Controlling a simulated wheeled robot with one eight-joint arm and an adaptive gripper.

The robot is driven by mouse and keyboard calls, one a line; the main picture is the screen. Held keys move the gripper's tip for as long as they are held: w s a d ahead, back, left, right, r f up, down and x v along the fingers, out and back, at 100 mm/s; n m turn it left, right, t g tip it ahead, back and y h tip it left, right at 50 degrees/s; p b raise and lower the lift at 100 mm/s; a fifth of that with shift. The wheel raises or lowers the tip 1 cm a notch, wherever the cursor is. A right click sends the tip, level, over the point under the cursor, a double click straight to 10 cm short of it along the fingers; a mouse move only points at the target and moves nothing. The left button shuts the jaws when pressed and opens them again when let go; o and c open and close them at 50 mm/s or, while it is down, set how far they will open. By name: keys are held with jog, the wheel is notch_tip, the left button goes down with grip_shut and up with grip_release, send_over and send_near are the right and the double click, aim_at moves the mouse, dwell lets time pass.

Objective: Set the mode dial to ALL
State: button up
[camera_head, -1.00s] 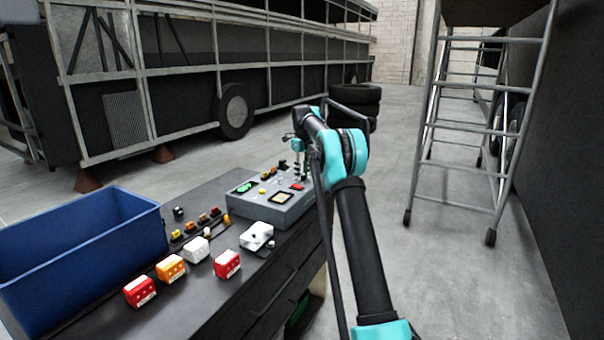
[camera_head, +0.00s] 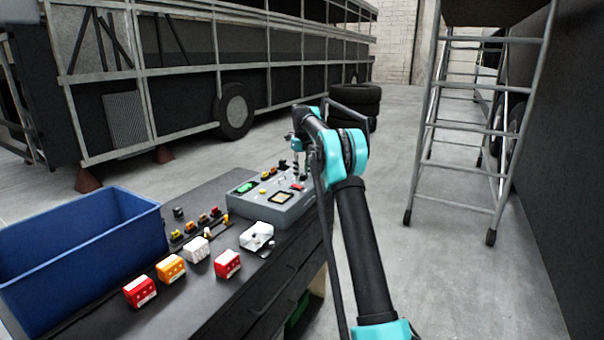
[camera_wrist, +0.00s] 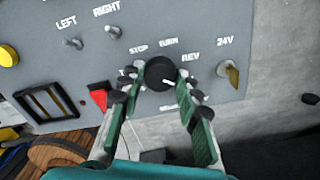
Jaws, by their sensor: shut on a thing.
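A black round dial (camera_wrist: 160,73) sits on the grey control panel (camera_wrist: 60,55), with a white pointer line toward the lower right. Labels STOP, REV and one that is hard to read stand around it; others are hidden by the fingers, and I cannot read ALL. My gripper (camera_wrist: 158,80) is shut on the dial, one finger on each side. In the head view the control box (camera_head: 253,203) stands on the dark bench and my gripper (camera_head: 301,172) is down at its far right part; the dial is hidden there.
Beside the dial are a red switch (camera_wrist: 99,97), a brass 24V switch (camera_wrist: 231,72) and LEFT and RIGHT toggles (camera_wrist: 113,32). A blue bin (camera_head: 120,245) and several small coloured blocks (camera_head: 171,268) occupy the bench's left. A ladder (camera_head: 480,127) stands right on open floor.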

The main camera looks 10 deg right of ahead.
aim_at(302, 174)
jog(key=o, duration=1.2)
jog(key=shift+c, duration=0.2)
notch_tip(302, 174, up, 12)
